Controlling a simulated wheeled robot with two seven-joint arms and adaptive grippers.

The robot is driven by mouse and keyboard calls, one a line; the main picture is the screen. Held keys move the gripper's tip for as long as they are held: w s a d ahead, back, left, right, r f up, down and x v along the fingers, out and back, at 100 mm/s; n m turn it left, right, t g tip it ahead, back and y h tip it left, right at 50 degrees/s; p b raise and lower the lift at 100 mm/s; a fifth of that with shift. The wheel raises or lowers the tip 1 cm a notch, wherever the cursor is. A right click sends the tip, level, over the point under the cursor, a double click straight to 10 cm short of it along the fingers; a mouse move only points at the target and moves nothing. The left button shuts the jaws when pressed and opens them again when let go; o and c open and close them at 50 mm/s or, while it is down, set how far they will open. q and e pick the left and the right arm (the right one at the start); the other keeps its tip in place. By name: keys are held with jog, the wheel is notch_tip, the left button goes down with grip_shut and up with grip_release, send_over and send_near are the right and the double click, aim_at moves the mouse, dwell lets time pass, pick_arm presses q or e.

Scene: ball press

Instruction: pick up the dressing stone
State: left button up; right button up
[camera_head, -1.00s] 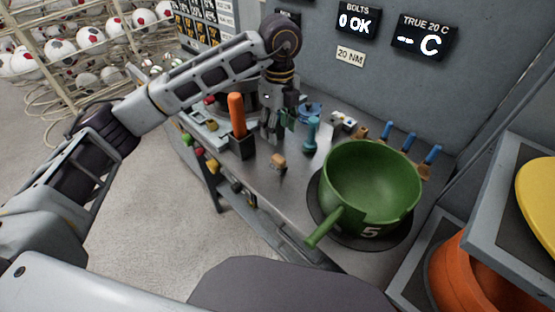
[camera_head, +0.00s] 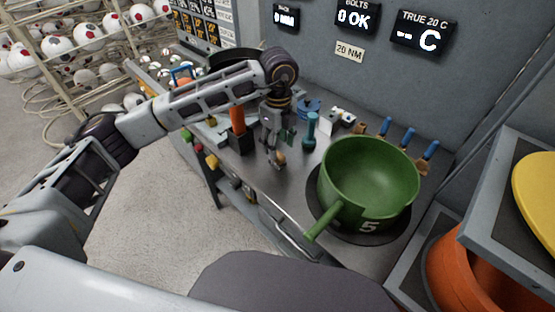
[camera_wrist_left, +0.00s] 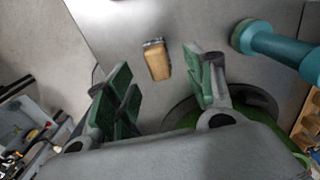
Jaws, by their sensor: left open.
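The dressing stone, a small tan block with a dark grey end (camera_head: 280,158), lies on the grey metal bench (camera_head: 290,184). In the left wrist view the block (camera_wrist_left: 157,62) lies beyond and between the two green-padded fingers, apart from both. My left gripper (camera_head: 274,156) points down just over the block in the head view and partly covers it. In the left wrist view the left gripper (camera_wrist_left: 162,84) is open, with nothing between its fingers. My right gripper is not in view.
A teal tool (camera_head: 310,130) stands right of the gripper and also shows in the left wrist view (camera_wrist_left: 275,42). A large green pot (camera_head: 368,185) is on the right. A black holder with an orange handle (camera_head: 238,122) is on the left. Bare bench lies in front.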

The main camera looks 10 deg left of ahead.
aim_at(278, 154)
pick_arm(q)
jog(key=shift+f, duration=0.65)
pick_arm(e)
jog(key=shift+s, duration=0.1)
pick_arm(q)
jog(key=shift+s+a+f+p, duration=0.1)
jog(key=shift+f+p, duration=0.2)
jog(key=shift+f, duration=2.25)
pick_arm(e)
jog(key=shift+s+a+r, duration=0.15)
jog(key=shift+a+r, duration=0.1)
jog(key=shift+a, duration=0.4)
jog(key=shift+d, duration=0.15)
pick_arm(q)
jog(key=c, duration=1.2)
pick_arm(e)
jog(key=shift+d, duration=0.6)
